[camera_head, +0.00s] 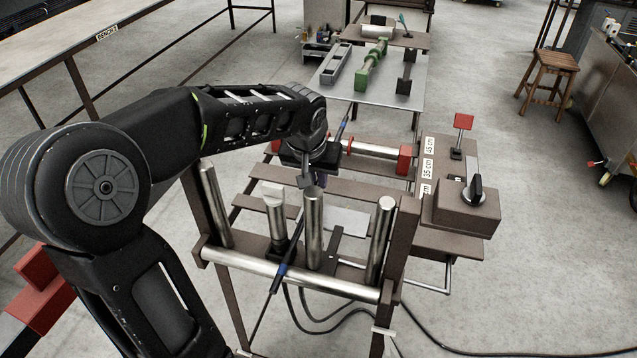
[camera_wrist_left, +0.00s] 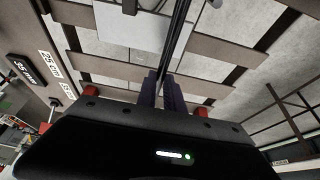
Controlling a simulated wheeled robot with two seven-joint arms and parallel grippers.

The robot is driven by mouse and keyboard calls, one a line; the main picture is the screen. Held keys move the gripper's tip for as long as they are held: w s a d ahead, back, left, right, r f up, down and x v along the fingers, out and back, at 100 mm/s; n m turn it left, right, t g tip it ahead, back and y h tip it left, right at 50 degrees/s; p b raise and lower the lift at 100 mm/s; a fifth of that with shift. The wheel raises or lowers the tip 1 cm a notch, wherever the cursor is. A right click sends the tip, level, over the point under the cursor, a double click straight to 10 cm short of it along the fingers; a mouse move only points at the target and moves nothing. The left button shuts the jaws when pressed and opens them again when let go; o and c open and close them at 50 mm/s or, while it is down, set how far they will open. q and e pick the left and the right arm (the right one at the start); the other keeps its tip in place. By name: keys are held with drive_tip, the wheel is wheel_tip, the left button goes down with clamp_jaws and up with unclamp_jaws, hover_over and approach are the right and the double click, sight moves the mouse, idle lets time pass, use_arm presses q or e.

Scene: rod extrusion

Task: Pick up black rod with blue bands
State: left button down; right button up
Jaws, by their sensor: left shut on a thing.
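The thin black rod with blue bands (camera_head: 280,274) runs at a slant in the head view, passing behind my left gripper, with its lower end near the frame's front and its upper end above my wrist. My left gripper (camera_head: 308,181) is over the steel frame, shut on the rod. In the left wrist view the rod (camera_wrist_left: 178,38) runs up from between the dark fingers (camera_wrist_left: 165,88), which are close together around it. My wrist hides the rod's middle in the head view. My right gripper is not in view.
The brown rack (camera_head: 270,202) has upright steel cylinders (camera_head: 314,230) around the rod. A control box with a black knob (camera_head: 467,208) and a red-topped lever (camera_head: 463,122) stands at its right. A table (camera_head: 400,100) with green and grey parts is behind. Cables lie on the floor.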

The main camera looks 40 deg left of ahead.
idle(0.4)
use_arm(q)
wheel_tip(320, 180, up, 18)
idle(0.7)
idle(0.7)
